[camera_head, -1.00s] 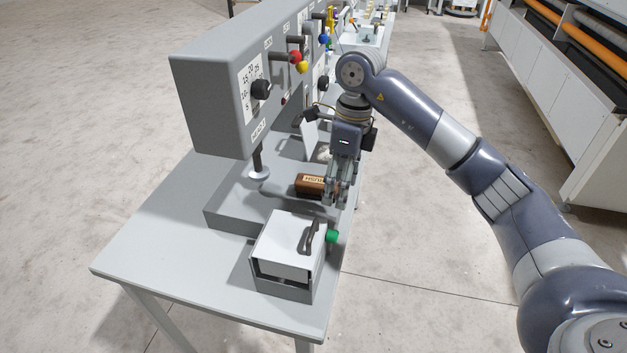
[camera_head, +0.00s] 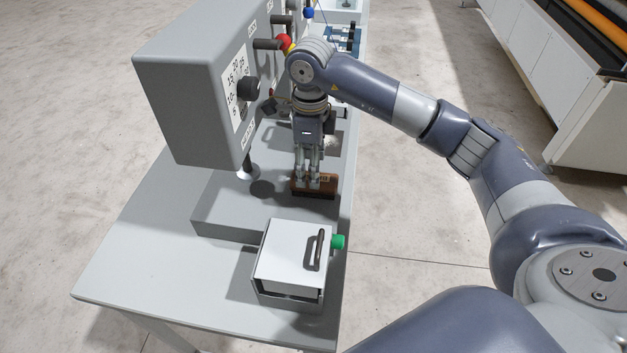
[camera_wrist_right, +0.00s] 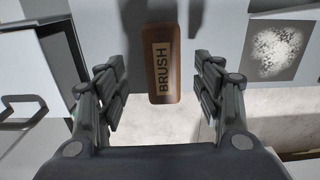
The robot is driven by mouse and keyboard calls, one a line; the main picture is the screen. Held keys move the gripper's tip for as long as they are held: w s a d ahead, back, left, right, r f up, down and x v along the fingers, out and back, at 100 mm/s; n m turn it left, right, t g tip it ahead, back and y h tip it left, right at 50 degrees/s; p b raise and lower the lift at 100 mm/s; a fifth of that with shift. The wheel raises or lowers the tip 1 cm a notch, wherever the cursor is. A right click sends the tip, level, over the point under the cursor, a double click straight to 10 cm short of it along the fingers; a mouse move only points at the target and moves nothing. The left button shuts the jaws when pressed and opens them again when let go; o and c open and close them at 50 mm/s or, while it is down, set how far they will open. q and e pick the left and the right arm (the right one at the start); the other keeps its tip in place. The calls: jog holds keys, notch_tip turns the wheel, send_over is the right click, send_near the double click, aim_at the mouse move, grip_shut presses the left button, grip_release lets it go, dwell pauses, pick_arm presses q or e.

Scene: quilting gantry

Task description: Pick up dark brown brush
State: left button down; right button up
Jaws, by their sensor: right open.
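The dark brown brush (camera_head: 327,186) lies on the grey machine bed on the table. In the right wrist view the brush (camera_wrist_right: 162,86) shows its wooden top with a label reading BRUSH. My right gripper (camera_head: 308,182) points down over the brush and partly hides it in the head view. In the wrist view the right gripper (camera_wrist_right: 160,98) is open, with one finger on each side of the brush and a visible gap to each. I cannot tell the exact height of the fingertips. My left gripper is not in view.
A white box (camera_head: 293,258) with a dark handle and green knob (camera_head: 337,242) stands in front of the brush. A grey control head (camera_head: 190,95) with knobs overhangs on the left. A patch of white powder (camera_wrist_right: 275,50) lies near the brush. The table's front left is clear.

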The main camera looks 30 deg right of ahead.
aim_at(329, 182)
jog(key=shift+d+f+p, duration=0.15)
jog(key=shift+f+p, duration=0.15)
jog(key=shift+f, duration=0.05)
jog(key=f+p, duration=0.1)
jog(key=f, duration=0.2)
jog(key=shift+s+d+f+p, duration=0.1)
jog(key=shift+s+d+p, duration=0.1)
jog(key=shift+p, duration=0.2)
jog(key=shift+w+f, duration=0.15)
jog(key=shift+f, duration=0.4)
jog(key=c, duration=1.2)
